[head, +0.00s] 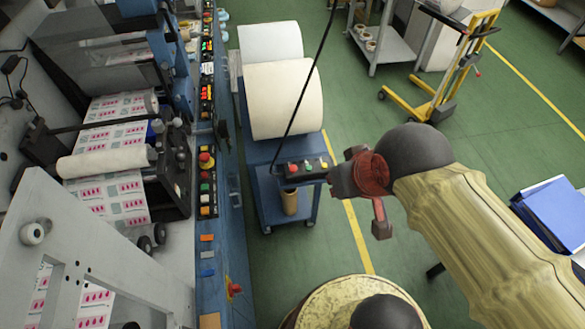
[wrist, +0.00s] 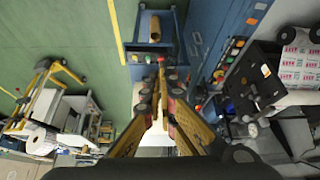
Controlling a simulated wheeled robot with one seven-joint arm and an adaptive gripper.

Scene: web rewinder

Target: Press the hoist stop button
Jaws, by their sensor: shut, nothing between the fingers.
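The hoist pendant (head: 287,178) is a dark bar with small coloured buttons, hanging on a black cable in the head view. In the wrist view my gripper (wrist: 160,88) points at the pendant (wrist: 139,59), close to a red button (wrist: 160,59). I cannot tell whether they touch.
A blue cart (head: 260,185) with large cream rolls (head: 284,98) stands behind the pendant. The rewinder's control strip (head: 206,185), with several buttons, is at left. Green floor is open between.

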